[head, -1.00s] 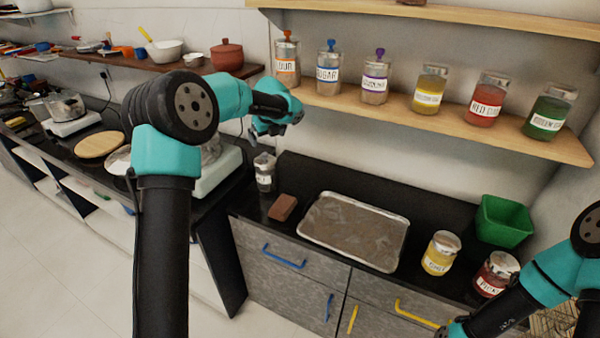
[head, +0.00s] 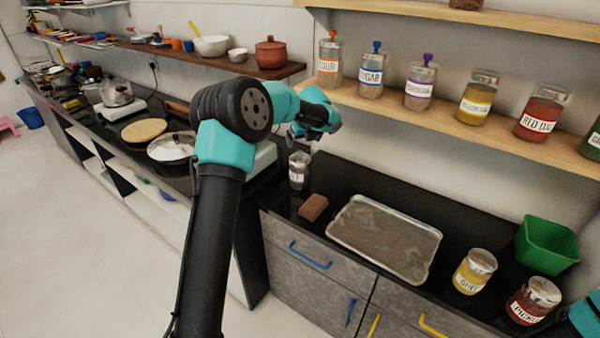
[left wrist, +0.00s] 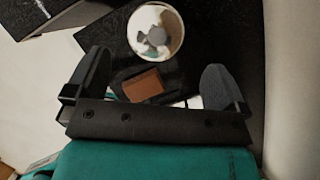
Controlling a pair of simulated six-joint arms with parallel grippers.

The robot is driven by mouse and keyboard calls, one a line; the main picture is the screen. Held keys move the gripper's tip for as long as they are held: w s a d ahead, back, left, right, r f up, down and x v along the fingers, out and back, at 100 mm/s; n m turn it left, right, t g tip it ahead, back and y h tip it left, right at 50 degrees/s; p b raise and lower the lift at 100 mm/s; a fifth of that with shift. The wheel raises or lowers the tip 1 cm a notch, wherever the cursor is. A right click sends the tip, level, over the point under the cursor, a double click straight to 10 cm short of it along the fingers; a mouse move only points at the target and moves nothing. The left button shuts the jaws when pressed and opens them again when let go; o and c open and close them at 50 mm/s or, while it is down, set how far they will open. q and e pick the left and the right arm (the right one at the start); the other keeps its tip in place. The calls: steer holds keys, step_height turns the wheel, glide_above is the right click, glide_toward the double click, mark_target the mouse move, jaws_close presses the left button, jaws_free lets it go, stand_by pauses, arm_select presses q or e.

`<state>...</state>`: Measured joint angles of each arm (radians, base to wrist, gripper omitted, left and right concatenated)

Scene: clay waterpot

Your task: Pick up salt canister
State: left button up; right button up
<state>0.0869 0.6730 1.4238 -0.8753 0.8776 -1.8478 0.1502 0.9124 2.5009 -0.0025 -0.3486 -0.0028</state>
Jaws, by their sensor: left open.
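A small clear canister (head: 299,171) with a metallic lid and a white label stands upright at the left end of the dark counter. Its label is too small to read; it is likely the salt canister. The left wrist view shows its round shiny lid (left wrist: 155,32) from above. My left gripper (head: 302,133) is above the canister, apart from it. In the left wrist view the fingers of my left gripper (left wrist: 158,60) are wide apart and empty, with the lid beyond them near the top edge. My right gripper is out of view.
A brown block (head: 313,207) lies beside the canister and a metal tray (head: 385,238) to its right. A yellow jar (head: 474,271), a red jar (head: 532,301) and a green bin (head: 547,246) stand farther right. A wooden shelf (head: 450,118) with several jars hangs above.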

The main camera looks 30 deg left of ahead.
mark_target(300, 152)
arm_select(q)
steer(key=x, duration=0.5)
steer(key=x, duration=0.4)
steer(key=shift+s+d+f, duration=0.15)
steer(key=shift+s+f, duration=0.15)
steer(key=shift+s, duration=0.05)
steer(key=shift+w+f, duration=0.2)
steer(key=shift+f, duration=0.25)
steer(key=shift+c, duration=0.5)
steer(key=c, duration=1.3)
steer(key=shift+a+r, duration=0.1)
steer(key=shift+a, duration=0.1)
steer(key=shift+c, duration=0.7)
